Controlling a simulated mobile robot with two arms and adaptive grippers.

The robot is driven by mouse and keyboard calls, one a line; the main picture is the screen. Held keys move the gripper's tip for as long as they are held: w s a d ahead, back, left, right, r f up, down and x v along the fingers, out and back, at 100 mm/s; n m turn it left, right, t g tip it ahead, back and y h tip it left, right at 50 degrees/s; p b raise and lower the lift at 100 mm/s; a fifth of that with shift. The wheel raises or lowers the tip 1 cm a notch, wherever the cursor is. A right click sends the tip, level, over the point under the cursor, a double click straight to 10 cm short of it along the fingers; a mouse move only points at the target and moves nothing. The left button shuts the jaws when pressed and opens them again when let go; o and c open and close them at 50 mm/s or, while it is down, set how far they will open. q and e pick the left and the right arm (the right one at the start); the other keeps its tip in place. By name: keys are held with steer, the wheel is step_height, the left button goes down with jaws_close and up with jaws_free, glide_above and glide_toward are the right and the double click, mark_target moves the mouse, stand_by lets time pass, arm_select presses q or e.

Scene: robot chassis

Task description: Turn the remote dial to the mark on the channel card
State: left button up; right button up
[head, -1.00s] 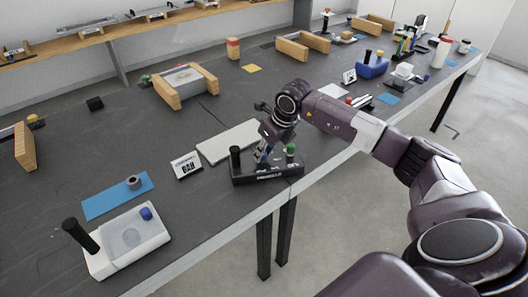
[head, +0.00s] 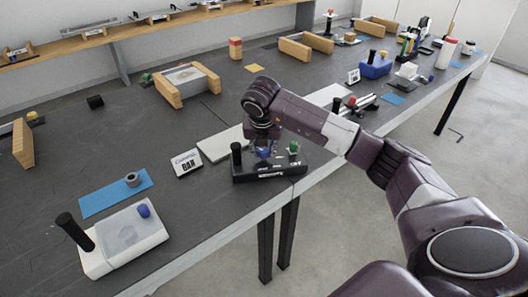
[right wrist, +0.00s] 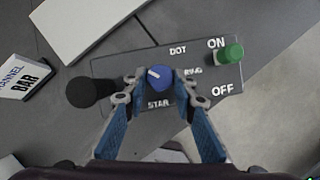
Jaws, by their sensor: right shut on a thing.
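The black remote (head: 270,172) lies near the table's front edge, with a black upright post at its left end and a green knob (right wrist: 232,52) at its right. Its blue dial (right wrist: 160,82) has a white pointer line aimed up and slightly left in the right wrist view. DOT, RING and STAR are readable around it; the left side is covered by a finger. The channel card (head: 187,163) stands left of the remote and reads CHANNEL BAR (right wrist: 25,77). My right gripper (right wrist: 160,78) points down and is shut on the dial. My left gripper is out of view.
A pale flat panel (head: 222,143) lies behind the remote. A white box with a black handle (head: 125,240) and a blue mat (head: 105,199) are at the left. Rods and a red knob (head: 352,101) lie to the right. The table's front edge is close.

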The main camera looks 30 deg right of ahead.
steer(key=shift+m, duration=0.5)
steer(key=o, duration=1.2)
steer(key=shift+c, duration=0.2)
steer(key=v, duration=1.2)
steer(key=shift+w, duration=0.25)
steer(key=shift+a, duration=0.15)
